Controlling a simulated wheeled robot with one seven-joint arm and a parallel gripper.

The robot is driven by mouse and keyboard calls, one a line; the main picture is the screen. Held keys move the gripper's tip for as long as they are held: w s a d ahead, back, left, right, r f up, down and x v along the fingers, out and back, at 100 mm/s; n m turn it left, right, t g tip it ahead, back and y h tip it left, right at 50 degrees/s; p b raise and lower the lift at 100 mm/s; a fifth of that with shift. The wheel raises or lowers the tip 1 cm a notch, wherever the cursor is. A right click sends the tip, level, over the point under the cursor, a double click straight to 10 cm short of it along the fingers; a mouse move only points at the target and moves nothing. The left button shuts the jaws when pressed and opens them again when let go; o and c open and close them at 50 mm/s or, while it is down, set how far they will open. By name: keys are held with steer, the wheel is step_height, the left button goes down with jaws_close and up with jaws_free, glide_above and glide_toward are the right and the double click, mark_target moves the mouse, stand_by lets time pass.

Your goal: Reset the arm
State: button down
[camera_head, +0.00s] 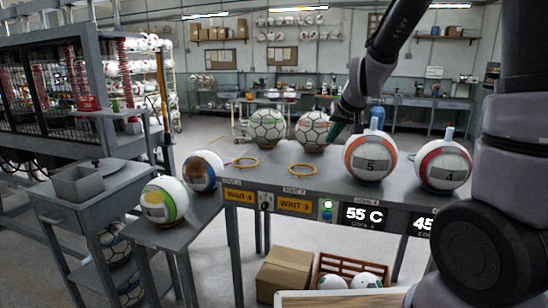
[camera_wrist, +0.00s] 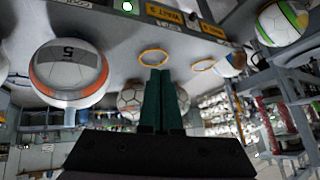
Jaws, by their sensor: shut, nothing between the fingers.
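The wrist view is upside down. The ball marked 5 (camera_head: 370,158) is right of the gripper and also shows in the wrist view (camera_wrist: 68,72). It appears apart from the fingers.
A ball marked 4 (camera_head: 442,166) sits farther right. Two balls (camera_head: 267,129) (camera_head: 313,131) stand behind yellow rings (camera_head: 303,170) (camera_head: 245,164). Two more balls (camera_head: 164,200) (camera_head: 202,171) sit on the left table. A cardboard box (camera_head: 285,274) and a red crate (camera_head: 352,265) are below the bench.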

steer(key=s+d+r+m, duration=0.1)
steer(key=s+r, duration=0.3)
steer(key=s, duration=0.4)
steer(key=s+d+r+m, duration=0.1)
steer(key=s+d+r, duration=0.3)
steer(key=s, duration=0.4)
steer(key=s+d+r+m, duration=0.2)
steer(key=s+r, duration=0.3)
steer(key=s, duration=0.3)
steer(key=shift+d+r, duration=0.25)
steer(key=shift+r, duration=0.15)
